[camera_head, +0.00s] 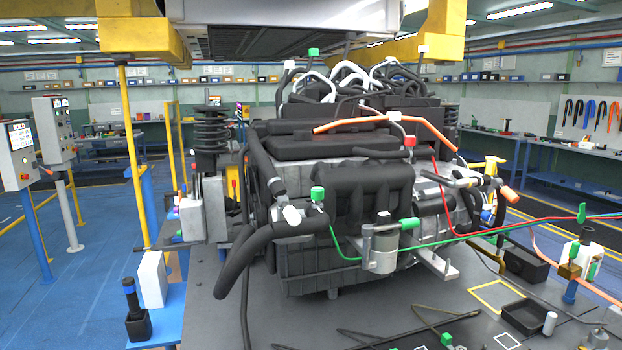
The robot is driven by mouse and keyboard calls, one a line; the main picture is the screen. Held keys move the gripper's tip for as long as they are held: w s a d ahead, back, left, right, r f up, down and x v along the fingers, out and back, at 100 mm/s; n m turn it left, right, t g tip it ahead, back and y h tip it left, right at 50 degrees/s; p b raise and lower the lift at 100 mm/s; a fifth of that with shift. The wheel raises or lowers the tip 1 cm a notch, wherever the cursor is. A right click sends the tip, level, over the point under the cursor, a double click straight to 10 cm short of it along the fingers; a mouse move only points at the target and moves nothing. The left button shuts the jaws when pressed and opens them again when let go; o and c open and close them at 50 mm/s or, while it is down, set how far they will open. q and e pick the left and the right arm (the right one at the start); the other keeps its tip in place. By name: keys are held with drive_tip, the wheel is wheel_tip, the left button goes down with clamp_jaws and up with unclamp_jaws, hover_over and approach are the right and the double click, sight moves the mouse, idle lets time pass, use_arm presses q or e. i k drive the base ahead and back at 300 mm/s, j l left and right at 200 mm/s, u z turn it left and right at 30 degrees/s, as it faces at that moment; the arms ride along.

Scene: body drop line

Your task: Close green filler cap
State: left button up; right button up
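A dark engine (375,190) with black hoses stands on a grey platform in the middle of the head view. Several small green parts show, and I cannot tell for sure which is the filler cap. A green cap-like piece (317,193) sits upright on the engine's front left, beside a thick black hose. Another green piece (409,223) is on the engine's front right, beside a silver cylinder (383,248). A third green piece (313,52) is above the engine at the back. I cannot tell whether any of them is open or closed. Neither of my grippers is in view.
A vehicle body (290,18) hangs overhead between yellow supports. Red and green lines cross the right side. A black tray (523,316) and a white cylinder (549,323) are on the platform's right.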

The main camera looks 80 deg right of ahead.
sight(581, 216)
drive_tip(key=z, duration=3.9)
drive_tip(key=i+l+z, duration=0.2)
drive_tip(key=i+z, duration=0.2)
drive_tip(key=i, duration=0.15)
drive_tip(key=i+z, duration=0.4)
drive_tip(key=i, duration=0.2)
drive_tip(key=i+z, duration=0.4)
drive_tip(key=i, duration=2.9)
drive_tip(key=i+l+u, duration=0.1)
drive_tip(key=i+u, duration=0.15)
drive_tip(key=i, duration=1.35)
drive_tip(key=i+u, duration=0.35)
drive_tip(key=i, duration=0.2)
drive_tip(key=i+u, duration=0.35)
drive_tip(key=i, duration=0.2)
drive_tip(key=i+l+u, duration=0.35)
drive_tip(key=i, duration=0.15)
